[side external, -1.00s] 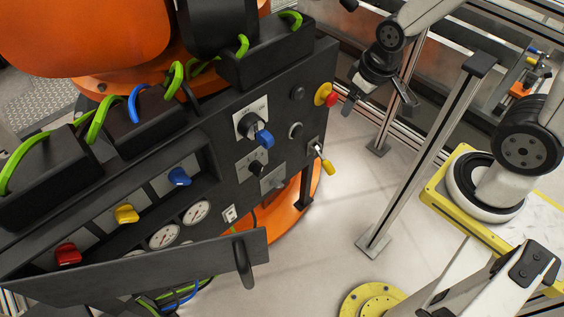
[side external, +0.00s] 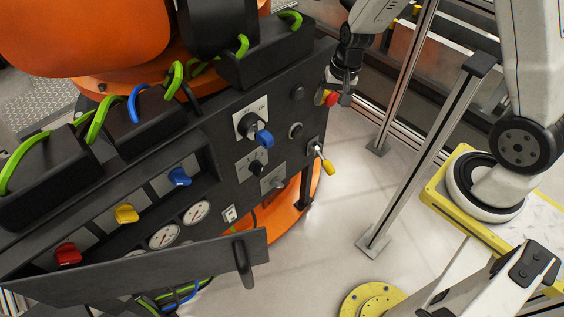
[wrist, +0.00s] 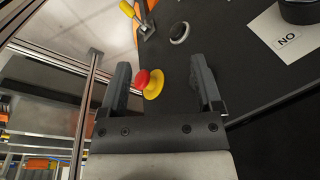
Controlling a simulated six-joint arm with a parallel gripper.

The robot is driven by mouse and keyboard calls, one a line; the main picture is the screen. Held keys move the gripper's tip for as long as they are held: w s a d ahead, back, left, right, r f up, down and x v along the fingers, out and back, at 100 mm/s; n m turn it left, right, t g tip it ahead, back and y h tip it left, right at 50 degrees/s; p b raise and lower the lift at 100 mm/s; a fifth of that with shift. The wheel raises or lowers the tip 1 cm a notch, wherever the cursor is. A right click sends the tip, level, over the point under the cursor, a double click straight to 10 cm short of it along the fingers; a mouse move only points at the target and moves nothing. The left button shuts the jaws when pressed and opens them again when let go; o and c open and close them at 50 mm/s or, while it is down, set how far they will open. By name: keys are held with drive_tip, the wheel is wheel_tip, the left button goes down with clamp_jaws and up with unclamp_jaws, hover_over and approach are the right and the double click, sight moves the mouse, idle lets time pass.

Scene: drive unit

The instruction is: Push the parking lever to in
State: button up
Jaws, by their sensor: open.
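A lever with a yellow grip (side external: 328,167) sticks out from the right side of the black panel (side external: 222,170). It also shows at the top left of the wrist view (wrist: 127,9). No label names it as the parking lever, and its in mark is not readable. My gripper (side external: 342,88) is open beside the panel's upper right edge, above and apart from this lever. In the wrist view my gripper (wrist: 161,66) has a red button with a yellow collar (wrist: 152,83) showing between its fingers. I cannot tell whether either finger touches the button.
A blue rotary handle (side external: 264,138), a black knob (side external: 255,167) and round buttons sit on the panel. Red (side external: 68,253), yellow (side external: 126,213) and blue (side external: 179,176) handles lie lower left. A metal post (side external: 425,160) stands right; the floor between is clear.

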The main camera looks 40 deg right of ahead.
drive_tip(key=w+d+f+m, duration=0.3)
drive_tip(key=d+f+m, duration=0.15)
drive_tip(key=f, duration=0.45)
drive_tip(key=m+y, duration=0.2)
drive_tip(key=m, duration=1.1)
hover_over(331, 166)
wheel_tip(331, 166, down, 19)
wheel_tip(331, 166, down, 9)
drive_tip(key=s+d+m+t, duration=0.2)
drive_tip(key=m, duration=0.7)
drive_tip(key=shift+t+y, duration=0.3)
drive_tip(key=shift+s+f, duration=0.1)
drive_tip(key=shift+x, duration=3.7)
clamp_jaws()
